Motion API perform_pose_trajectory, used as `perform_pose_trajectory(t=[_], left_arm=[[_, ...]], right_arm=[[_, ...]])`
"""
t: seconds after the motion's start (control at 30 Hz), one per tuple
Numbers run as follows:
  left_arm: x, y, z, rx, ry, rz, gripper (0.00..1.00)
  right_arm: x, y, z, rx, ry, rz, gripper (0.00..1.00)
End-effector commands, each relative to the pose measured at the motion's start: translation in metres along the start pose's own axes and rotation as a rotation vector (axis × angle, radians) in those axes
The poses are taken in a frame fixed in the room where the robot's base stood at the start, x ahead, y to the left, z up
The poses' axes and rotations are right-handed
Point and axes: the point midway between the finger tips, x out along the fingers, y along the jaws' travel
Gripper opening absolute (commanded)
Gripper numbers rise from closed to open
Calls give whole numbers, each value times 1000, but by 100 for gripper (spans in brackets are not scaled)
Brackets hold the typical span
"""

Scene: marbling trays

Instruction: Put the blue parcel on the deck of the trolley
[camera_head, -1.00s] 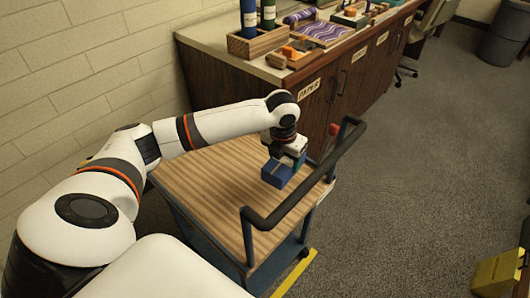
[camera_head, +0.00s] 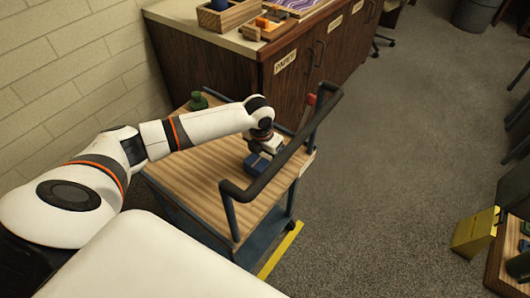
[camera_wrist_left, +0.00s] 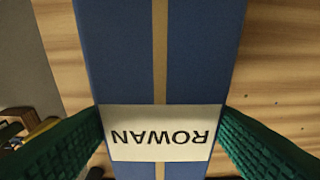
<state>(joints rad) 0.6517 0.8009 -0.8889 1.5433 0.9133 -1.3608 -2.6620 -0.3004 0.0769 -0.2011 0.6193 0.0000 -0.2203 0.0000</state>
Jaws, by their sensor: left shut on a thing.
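The blue parcel (camera_head: 256,164) is at the right part of the trolley's wooden deck (camera_head: 205,180), near the handle rail. In the left wrist view the parcel (camera_wrist_left: 119,60) fills the middle, with a tan band and a label reading ROWAN. My left gripper (camera_head: 263,150) is above it, its green fingers on both sides of the parcel, shut on it. The parcel looks low at the deck; whether its underside touches the wood I cannot tell. The wood grain of the deck also shows in the wrist view (camera_wrist_left: 275,70). My right gripper is not in view.
The trolley's dark handle rail (camera_head: 270,177) rises close beside the parcel. A green object (camera_head: 198,101) stands at the deck's far left. A cabinet (camera_head: 290,85) with wooden boxes on top is behind. A yellow bin (camera_head: 474,232) is at the right; the floor between is clear.

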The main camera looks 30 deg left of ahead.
Motion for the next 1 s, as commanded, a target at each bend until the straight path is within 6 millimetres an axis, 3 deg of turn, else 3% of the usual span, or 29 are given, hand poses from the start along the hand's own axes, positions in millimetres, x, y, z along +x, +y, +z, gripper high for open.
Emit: perform_pose_trajectory(t=[0.2,0.23,0.37,0.73,1.0], left_arm=[[1,0,0,0,1,0,29],[2,0,0,0,0,0,63],[1,0,0,0,0,0,83],[-6,0,-1,0,2,0,83],[-57,-1,-2,1,4,0,83]], right_arm=[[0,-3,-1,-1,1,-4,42],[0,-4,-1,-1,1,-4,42],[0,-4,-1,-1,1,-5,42],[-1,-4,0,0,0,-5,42],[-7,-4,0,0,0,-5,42]])
